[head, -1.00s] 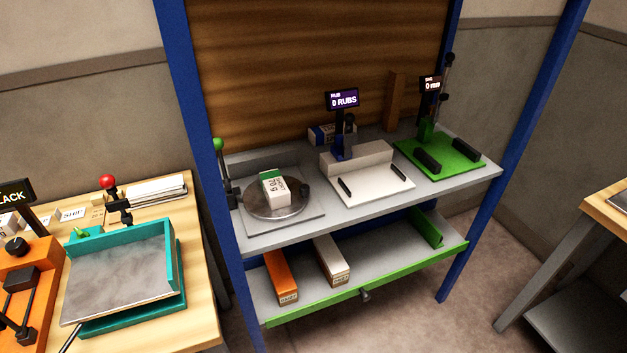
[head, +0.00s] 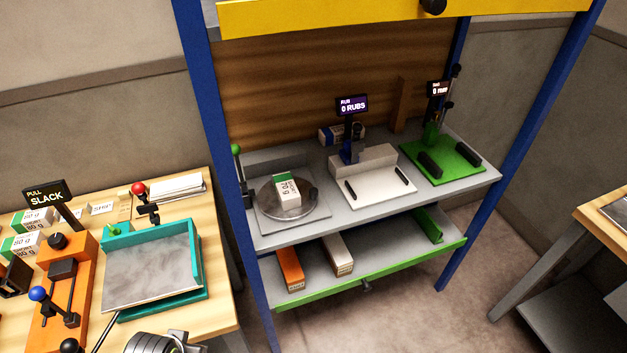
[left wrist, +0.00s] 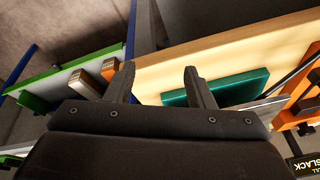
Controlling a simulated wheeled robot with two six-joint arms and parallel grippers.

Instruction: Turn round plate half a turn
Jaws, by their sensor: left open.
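The round plate (head: 268,208) is a grey metal disc on a square base on the upper shelf of the blue-framed rack. A white ream with a green end (head: 287,190) lies on it. My right gripper is in neither view.
A green-knobbed lever (head: 237,165) stands left of the plate. A white pad (head: 380,187) and a green pad (head: 445,160) are to its right. The lower shelf holds an orange ream (head: 290,268) and a white one (head: 338,254). A teal tray (head: 197,250) sits on the left table.

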